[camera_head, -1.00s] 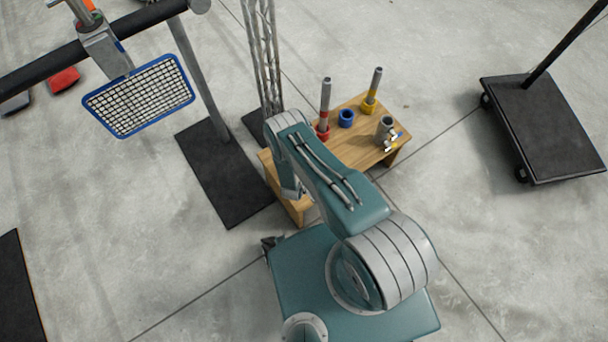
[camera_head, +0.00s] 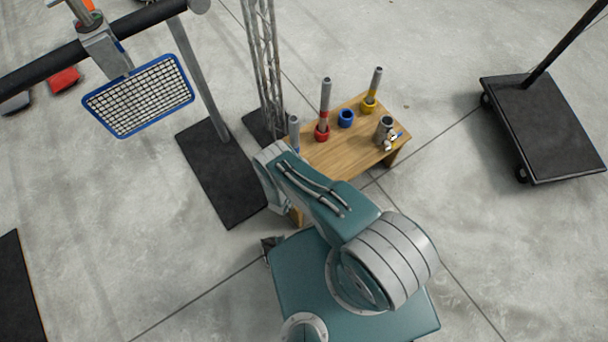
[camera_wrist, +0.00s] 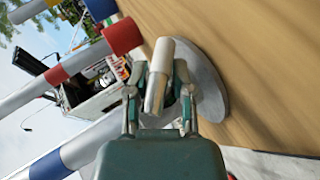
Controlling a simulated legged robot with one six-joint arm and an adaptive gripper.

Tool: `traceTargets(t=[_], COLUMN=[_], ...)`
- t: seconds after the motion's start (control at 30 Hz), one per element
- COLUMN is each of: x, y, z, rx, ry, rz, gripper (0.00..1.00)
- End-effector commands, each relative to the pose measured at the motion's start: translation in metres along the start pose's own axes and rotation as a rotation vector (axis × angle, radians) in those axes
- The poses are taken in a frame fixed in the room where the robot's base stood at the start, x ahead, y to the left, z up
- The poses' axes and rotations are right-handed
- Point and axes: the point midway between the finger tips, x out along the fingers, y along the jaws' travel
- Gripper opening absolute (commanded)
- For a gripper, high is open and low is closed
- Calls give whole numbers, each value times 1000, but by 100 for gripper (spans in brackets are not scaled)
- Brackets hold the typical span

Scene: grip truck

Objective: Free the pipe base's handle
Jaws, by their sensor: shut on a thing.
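In the wrist view, my gripper (camera_wrist: 158,92) is shut on a pale, upright-looking cylindrical handle (camera_wrist: 172,55). A grey round base (camera_wrist: 208,80) shows just behind the handle, against the wooden table top. Whether the handle is still joined to the base cannot be told.
A lattice post (camera_head: 268,70) rises behind.

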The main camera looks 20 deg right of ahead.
Motion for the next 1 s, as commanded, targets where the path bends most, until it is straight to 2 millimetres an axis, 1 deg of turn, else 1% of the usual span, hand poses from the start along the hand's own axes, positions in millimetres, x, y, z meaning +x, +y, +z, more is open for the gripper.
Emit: traceTargets(t=[0.03,0.23,0.27,0.3,0.33,0.67,0.73,0.87,1.0], x=[-1,-1,-1,-1,-1,-1,-4,-20,-49], y=[-3,-3,-3,-3,-3,-1,-1,-2,-2], z=[-1,-2,-2,-1,-1,0,-1,-2,-3], rx=[-5,-5,-5,-5,-5,-1,-1,-5,-6], ry=[6,7,7,7,7,3,4,6,8], rz=[-9,-10,-11,-11,-10,-6,-6,-6,-6], gripper=[0,0,43,61,65,65,65,65,65])
